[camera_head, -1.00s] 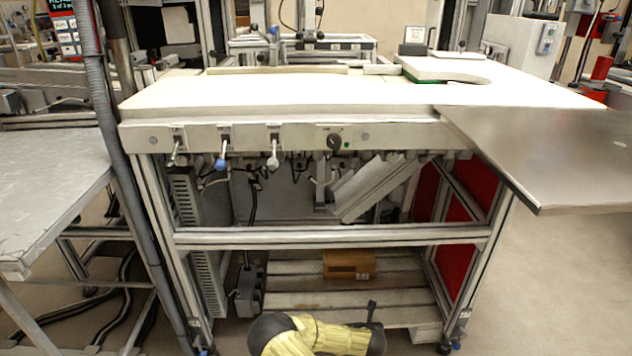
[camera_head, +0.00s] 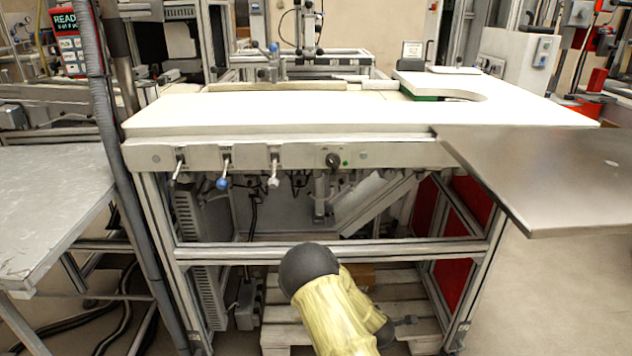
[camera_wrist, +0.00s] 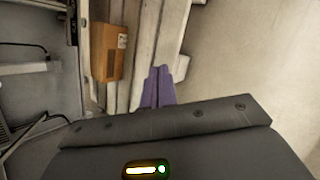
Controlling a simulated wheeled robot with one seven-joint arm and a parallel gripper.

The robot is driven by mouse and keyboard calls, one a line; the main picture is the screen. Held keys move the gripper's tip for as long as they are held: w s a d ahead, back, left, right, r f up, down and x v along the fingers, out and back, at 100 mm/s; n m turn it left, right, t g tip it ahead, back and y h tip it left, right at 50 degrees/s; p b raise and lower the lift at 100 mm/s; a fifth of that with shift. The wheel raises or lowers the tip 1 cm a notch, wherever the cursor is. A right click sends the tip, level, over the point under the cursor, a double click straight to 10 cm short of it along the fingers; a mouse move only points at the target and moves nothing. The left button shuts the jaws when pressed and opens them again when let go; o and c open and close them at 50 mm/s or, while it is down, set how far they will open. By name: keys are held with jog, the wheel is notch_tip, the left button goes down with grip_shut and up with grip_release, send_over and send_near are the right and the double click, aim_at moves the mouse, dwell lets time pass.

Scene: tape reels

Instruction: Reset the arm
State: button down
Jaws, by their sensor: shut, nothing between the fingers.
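My gripper shows in the wrist view (camera_wrist: 158,76) as two purple fingers side by side, shut with nothing between them. The fingers point toward the slatted pallet and floor, to the right of a brown cardboard box (camera_wrist: 110,52). In the head view my arm, in a yellow sleeve with a dark rounded joint, stands at bottom centre in front of the workbench. I cannot make out the fingers there. The arm hides most of the cardboard box on the pallet (camera_head: 285,312).
The white-topped workbench (camera_head: 270,118) spans the middle, with levers on its front. A metal plate (camera_head: 545,175) juts out from its right side. A grey table (camera_head: 50,200) stands at left, beside a vertical pole. Open floor (camera_head: 570,290) shows at lower right.

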jog(key=s+a+r+m+g+y+p, duration=0.1)
jog(key=s+a+r+m+g+p, duration=0.15)
jog(key=s+r+m, duration=1.15)
jog(key=s+a+r+m+g+y+p, duration=0.1)
jog(key=s+r+m+g+y+p, duration=0.15)
jog(key=s+r+m, duration=1.15)
jog(key=w+r+n+p, duration=0.2)
jog(key=r+p, duration=1.7)
jog(key=r, duration=0.1)
jog(key=w+r+n+p, duration=0.2)
jog(key=r+n+p, duration=0.1)
jog(key=r+p, duration=1.6)
notch_tip(320, 180, up, 2)
jog(key=shift+r+n+h, duration=0.1)
jog(key=shift+n+h, duration=0.2)
jog(key=shift+h, duration=0.05)
